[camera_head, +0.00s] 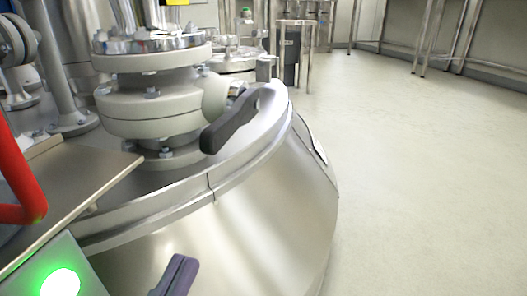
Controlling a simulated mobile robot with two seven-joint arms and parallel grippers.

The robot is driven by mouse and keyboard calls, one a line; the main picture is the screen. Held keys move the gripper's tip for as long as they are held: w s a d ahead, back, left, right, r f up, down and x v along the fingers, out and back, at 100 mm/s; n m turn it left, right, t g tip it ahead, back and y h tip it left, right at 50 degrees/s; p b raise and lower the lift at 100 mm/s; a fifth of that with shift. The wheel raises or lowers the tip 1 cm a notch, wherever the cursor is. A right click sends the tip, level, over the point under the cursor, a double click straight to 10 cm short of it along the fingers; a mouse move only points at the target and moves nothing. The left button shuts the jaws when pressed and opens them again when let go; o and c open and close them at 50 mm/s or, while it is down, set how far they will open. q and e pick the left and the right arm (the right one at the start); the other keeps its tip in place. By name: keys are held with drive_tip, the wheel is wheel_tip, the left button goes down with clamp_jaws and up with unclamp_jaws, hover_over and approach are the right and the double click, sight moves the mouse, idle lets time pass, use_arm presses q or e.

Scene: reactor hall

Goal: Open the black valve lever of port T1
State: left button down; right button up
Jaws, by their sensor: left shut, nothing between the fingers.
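The black valve lever (230,122) sits on the right side of a pale flanged port (150,105) on top of the steel vessel. It slants from its pivot at upper right down to a thick end at lower left. No T1 label is readable. My left gripper (177,272) shows only as dark fingers at the bottom edge, in front of the vessel wall. It is shut and empty, below the lever in the picture and apart from it. The rest of it is cut off by the frame. My right gripper is not in view.
The rounded vessel lid and wall (270,215) fill the middle. A red bent bar (25,185), a flat metal plate (80,175) and a green light (60,283) are at left. Other ports stand behind. The floor (430,180) at right is clear.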

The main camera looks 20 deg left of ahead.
sight(231, 136)
use_arm(q)
drive_tip(key=w+r, duration=0.6)
drive_tip(key=w, duration=0.3)
drive_tip(key=shift+w+d+b, duration=0.15)
drive_tip(key=shift+d+b, duration=0.15)
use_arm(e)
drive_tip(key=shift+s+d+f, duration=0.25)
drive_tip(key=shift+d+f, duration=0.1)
use_arm(q)
drive_tip(key=shift+w, duration=0.1)
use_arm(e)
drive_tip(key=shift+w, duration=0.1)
use_arm(q)
drive_tip(key=shift+r, duration=0.1)
drive_tip(key=shift+r+p, duration=0.4)
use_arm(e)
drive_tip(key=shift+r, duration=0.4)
